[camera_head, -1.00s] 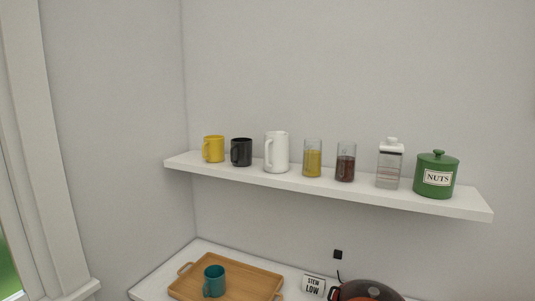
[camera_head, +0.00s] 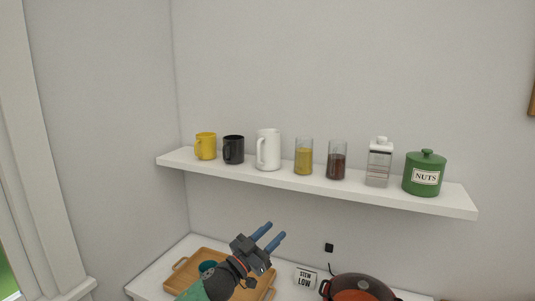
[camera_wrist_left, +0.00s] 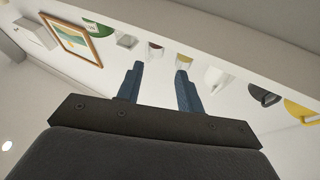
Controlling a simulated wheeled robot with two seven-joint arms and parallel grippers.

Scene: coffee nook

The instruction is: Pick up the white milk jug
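The white milk jug (camera_head: 269,150) stands upright on the wall shelf, between the black mug (camera_head: 234,150) and the glass of yellow contents (camera_head: 303,158). Its handle is on its left side. My left gripper (camera_head: 275,231) is below the shelf, in front of the counter, pointing up and to the right. Its two blue fingers are apart with nothing between them. In the left wrist view my left gripper (camera_wrist_left: 159,70) is also open and empty, and the jug (camera_wrist_left: 215,78) shows right of its fingers. My right gripper is not in view.
The shelf (camera_head: 440,205) also holds a yellow mug (camera_head: 206,146), a dark-filled glass (camera_head: 336,161), a clear jar (camera_head: 379,163) and a green NUTS canister (camera_head: 425,175). Below are a wooden tray (camera_head: 208,256) with a teal mug (camera_head: 207,267), a sign (camera_head: 306,278) and a pot (camera_head: 359,288).

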